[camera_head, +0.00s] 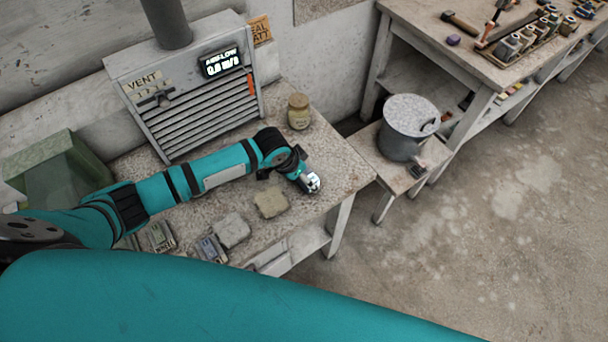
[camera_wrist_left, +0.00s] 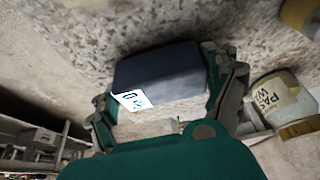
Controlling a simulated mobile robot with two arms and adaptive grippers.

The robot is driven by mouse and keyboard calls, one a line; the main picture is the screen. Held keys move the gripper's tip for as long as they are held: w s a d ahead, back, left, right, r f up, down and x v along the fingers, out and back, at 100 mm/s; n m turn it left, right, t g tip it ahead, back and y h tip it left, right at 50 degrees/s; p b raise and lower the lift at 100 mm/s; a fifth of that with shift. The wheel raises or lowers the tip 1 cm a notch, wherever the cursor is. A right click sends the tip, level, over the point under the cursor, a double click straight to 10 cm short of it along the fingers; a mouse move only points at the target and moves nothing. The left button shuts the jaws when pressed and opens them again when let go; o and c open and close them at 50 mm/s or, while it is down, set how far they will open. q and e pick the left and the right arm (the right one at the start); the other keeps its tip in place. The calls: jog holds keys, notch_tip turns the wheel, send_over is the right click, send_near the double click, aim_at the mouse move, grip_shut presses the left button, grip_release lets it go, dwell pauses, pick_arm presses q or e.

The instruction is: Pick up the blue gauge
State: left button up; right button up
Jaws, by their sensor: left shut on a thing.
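The blue gauge (camera_wrist_left: 160,68) is a dark blue block with a small white marked label, seen between the fingers in the left wrist view. My left gripper (camera_wrist_left: 166,98) is shut on it, with one finger at each side. In the head view my left gripper (camera_head: 310,181) is over the right part of the stone-topped bench (camera_head: 335,165); the white face of the gauge shows at its tip, and the rest is mostly hidden by the gripper. I cannot tell whether the gauge touches the bench. My right gripper is not in view.
A jar (camera_head: 299,111) stands behind my left gripper. A tan block (camera_head: 270,203), a grey block (camera_head: 231,231) and small devices (camera_head: 210,248) lie nearer. A vent cabinet (camera_head: 185,90) stands at the back, a green bin (camera_head: 60,170) at left, and a metal pot (camera_head: 405,128) at right.

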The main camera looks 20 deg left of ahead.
pick_arm(q)
jog(key=shift+r, duration=0.15)
jog(key=shift+r+b, duration=0.35)
jog(key=shift+r, duration=0.25)
jog(key=shift+d+b+v, duration=0.2)
jog(key=shift+b+v, duration=0.3)
jog(key=shift+v, duration=0.5)
jog(key=s+b, duration=0.1)
jog(key=s, duration=0.3)
jog(key=s+r+b, duration=0.1)
jog(key=s, duration=0.4)
jog(key=s+b, duration=0.1)
jog(key=s, duration=0.4)
jog(key=shift+s+a+r, duration=0.15)
jog(key=shift+s+r, duration=0.1)
jog(key=shift+r, duration=0.05)
jog(key=shift+s+r, duration=0.1)
jog(key=shift+s, duration=0.35)
